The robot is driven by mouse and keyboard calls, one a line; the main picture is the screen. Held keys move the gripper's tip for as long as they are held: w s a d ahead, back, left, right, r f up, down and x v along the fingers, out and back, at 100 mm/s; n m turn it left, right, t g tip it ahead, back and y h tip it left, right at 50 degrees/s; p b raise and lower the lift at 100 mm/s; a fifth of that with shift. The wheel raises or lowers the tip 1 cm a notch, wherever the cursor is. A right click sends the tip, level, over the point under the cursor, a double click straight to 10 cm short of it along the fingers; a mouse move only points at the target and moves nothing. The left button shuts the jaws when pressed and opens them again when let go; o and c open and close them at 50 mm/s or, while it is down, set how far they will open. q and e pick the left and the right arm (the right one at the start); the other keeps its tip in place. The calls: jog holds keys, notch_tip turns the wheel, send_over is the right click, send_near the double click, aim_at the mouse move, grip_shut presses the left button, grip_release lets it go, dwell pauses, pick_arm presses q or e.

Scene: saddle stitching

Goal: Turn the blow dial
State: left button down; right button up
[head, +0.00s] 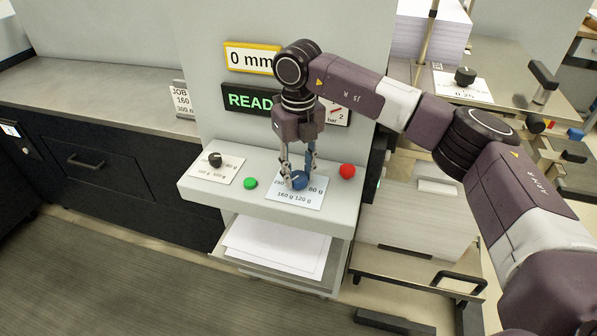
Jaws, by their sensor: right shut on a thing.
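The blue dial (300,180) sits on a white label plate (290,200) with gram values, on the light grey control shelf. My right gripper (300,178) reaches down from above, its fingers on either side of the dial, shut on it. The fingers hide part of the dial and its pointer, so its setting cannot be read. A black dial (215,159) on a similar plate is at the shelf's left. My left gripper is out of view.
A green button (250,183) and a red button (347,171) flank the blue dial closely. A "0 mm" sign (250,58) and a partly hidden green "READ…" display (247,98) are on the panel behind. Paper (275,248) lies in a tray below.

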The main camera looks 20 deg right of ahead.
aim_at(298, 176)
jog(key=shift+w+r, duration=0.15)
jog(key=shift+r, duration=0.05)
jog(key=o, duration=1.2)
jog(key=shift+f, duration=0.1)
jog(key=shift+c, duration=0.2)
notch_tip(298, 176, up, 12)
jog(key=shift+f, duration=0.1)
